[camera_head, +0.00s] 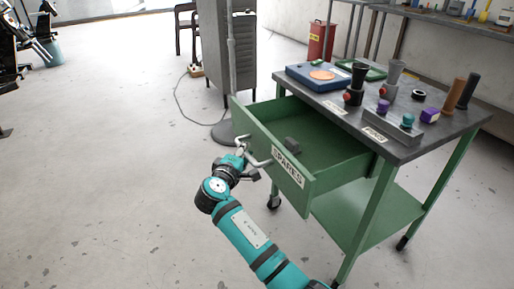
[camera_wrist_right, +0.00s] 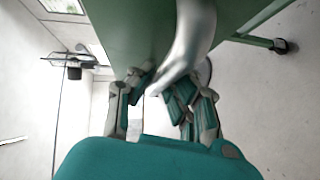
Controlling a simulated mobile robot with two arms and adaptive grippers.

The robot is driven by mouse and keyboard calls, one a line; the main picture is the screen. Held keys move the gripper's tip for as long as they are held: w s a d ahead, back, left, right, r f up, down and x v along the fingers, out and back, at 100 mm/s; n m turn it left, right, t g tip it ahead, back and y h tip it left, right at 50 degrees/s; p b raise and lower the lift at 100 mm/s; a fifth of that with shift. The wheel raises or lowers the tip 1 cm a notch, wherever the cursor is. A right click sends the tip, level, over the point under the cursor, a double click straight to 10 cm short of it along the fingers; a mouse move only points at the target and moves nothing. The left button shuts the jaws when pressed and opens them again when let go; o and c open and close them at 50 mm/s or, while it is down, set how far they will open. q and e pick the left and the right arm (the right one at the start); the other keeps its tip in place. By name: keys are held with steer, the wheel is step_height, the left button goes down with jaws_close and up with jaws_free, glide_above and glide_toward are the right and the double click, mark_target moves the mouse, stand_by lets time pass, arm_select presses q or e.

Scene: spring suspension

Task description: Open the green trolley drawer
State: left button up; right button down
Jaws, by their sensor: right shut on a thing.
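The green trolley (camera_head: 376,204) stands right of centre in the head view. Its drawer (camera_head: 325,163), labelled SPARES, is pulled well out toward the left, and its inside shows. My right gripper (camera_head: 243,151) is at the drawer's front, shut on the metal handle (camera_head: 258,161). The right wrist view shows the gripper's fingers (camera_wrist_right: 160,95) around the curved silver handle (camera_wrist_right: 187,42), close to the green drawer front (camera_wrist_right: 128,30). My left gripper is not in view.
The dark trolley top (camera_head: 345,112) holds a blue tray (camera_head: 318,77), dark cups, coloured knobs and upright cylinders. A grey cabinet (camera_head: 240,50) and a pole with a round base (camera_head: 229,133) stand behind the drawer. The floor at left is clear.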

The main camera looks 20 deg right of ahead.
steer(key=shift+a+r, duration=0.15)
steer(key=shift+a, duration=0.3)
steer(key=c, duration=1.3)
jaws_free()
steer(key=shift+s, duration=0.1)
steer(key=v, duration=0.7)
steer(key=shift+s+a, duration=0.15)
